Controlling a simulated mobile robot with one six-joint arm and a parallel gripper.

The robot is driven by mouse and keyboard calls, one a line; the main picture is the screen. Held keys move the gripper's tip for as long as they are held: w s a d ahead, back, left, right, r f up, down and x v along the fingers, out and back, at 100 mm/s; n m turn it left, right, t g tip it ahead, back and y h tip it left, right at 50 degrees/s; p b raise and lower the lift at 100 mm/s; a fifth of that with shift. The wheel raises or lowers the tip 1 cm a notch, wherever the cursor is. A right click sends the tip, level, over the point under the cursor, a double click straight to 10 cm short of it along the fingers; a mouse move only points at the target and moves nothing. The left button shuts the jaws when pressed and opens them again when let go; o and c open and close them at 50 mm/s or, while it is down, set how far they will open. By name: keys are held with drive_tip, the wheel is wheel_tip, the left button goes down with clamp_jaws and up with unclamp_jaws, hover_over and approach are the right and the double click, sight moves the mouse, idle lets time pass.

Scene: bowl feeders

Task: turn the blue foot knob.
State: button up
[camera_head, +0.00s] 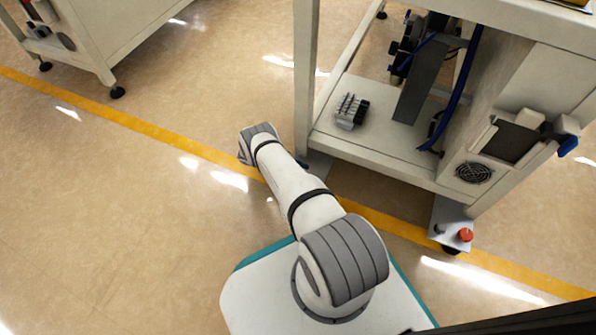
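A grey foot plate (318,165) juts from the bottom of the machine's near left leg, partly hidden behind my arm. A small dark bluish bit shows at the plate's left edge, right beside my arm; I cannot tell whether it is the blue foot knob. No other blue knob shows on a foot. My arm reaches from the base toward this leg, with its far joint just left of it. My gripper is not visible, so its opening and contact are hidden.
The machine frame (306,80) stands ahead, with a red knob (465,235) on its right foot plate (451,212). A blue handle (567,145) sticks out at far right. Another cabinet (110,35) stands upper left. The floor at left is clear, crossed by a yellow line (130,122).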

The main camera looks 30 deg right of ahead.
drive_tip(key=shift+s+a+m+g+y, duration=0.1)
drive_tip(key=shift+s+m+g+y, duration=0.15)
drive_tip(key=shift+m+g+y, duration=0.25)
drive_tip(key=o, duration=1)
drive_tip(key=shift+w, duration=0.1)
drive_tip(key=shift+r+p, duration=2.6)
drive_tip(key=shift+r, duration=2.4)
